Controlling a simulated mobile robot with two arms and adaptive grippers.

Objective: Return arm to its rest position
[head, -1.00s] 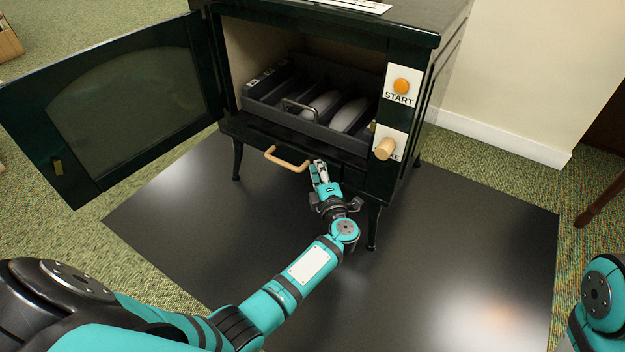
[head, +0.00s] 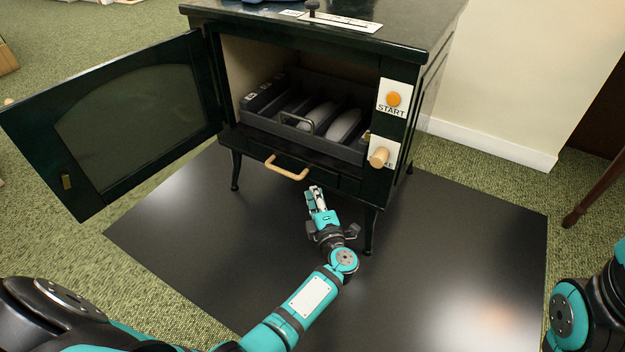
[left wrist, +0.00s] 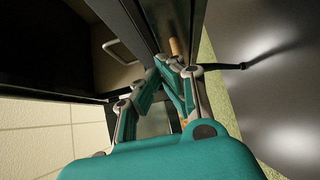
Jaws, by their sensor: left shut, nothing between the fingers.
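My left gripper (head: 315,192) is in the middle of the head view, in front of the dark stove and a little below and right of its wooden drawer handle (head: 286,168). Its fingers are together with nothing between them. It is apart from the handle in the head view. In the left wrist view the fingers (left wrist: 172,68) point toward the stove front. My left arm (head: 300,300) reaches forward from the lower left. At the right edge part of my right arm (head: 570,315) shows, but its gripper is out of view.
The dark green stove (head: 345,45) has its door (head: 130,110) swung open to the left. Inside is a dark slotted rack (head: 300,135) with pale rounded items. An orange START button (head: 393,99) and a wooden knob (head: 379,157) are on the front. The black floor mat (head: 450,230) is clear.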

